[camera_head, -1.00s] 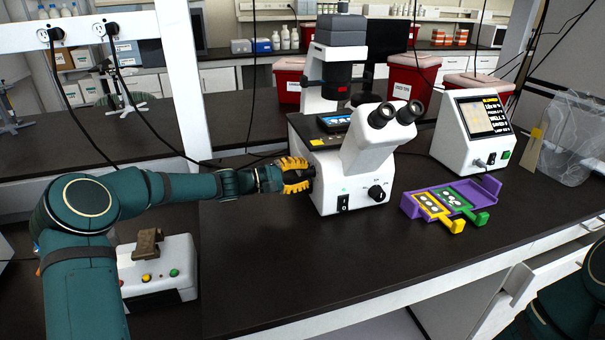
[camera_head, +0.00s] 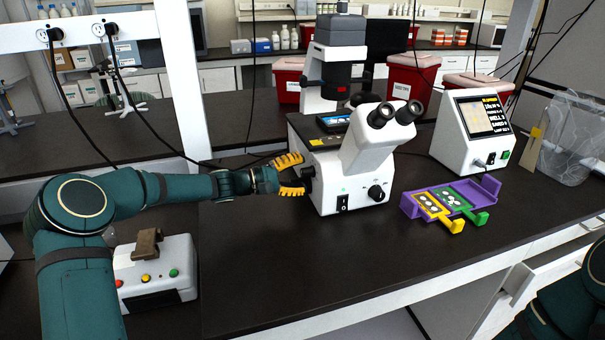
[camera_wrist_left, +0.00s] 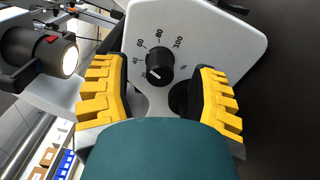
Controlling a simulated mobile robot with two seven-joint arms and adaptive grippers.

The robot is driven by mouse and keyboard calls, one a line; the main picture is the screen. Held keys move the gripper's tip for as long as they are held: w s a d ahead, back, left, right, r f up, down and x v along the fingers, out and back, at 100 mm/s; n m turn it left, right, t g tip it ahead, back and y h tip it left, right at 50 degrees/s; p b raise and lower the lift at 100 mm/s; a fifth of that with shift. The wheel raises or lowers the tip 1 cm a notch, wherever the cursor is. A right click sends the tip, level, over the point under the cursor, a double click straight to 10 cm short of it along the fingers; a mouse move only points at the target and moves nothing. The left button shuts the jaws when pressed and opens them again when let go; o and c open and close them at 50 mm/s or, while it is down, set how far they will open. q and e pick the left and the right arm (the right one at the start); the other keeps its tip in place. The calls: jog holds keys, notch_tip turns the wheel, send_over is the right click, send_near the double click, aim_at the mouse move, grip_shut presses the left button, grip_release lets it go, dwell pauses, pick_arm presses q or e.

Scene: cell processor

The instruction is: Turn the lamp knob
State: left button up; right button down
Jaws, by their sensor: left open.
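The white microscope (camera_head: 345,185) stands on the dark bench, with a dark knob (camera_head: 307,173) on its left side. In the left wrist view a round black knob (camera_wrist_left: 159,65) with a white pointer line sits on a white panel, with a percent scale up to 100 printed around it. My left gripper (camera_head: 290,176) is open at the microscope's left side. Its yellow fingers (camera_wrist_left: 165,88) lie left and right of the scaled knob in the wrist view, apart from it. My right gripper is out of view.
A lit lamp (camera_wrist_left: 69,60) shows at the wrist view's left. Another dark knob (camera_head: 376,193) and a switch (camera_head: 342,203) are on the microscope's front. A purple tray (camera_head: 409,205) lies to its right, and a white button box (camera_head: 153,262) is below my left arm.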

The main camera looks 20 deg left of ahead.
pick_arm(q)
jog(key=v, duration=1.1)
jog(key=shift+r, duration=0.1)
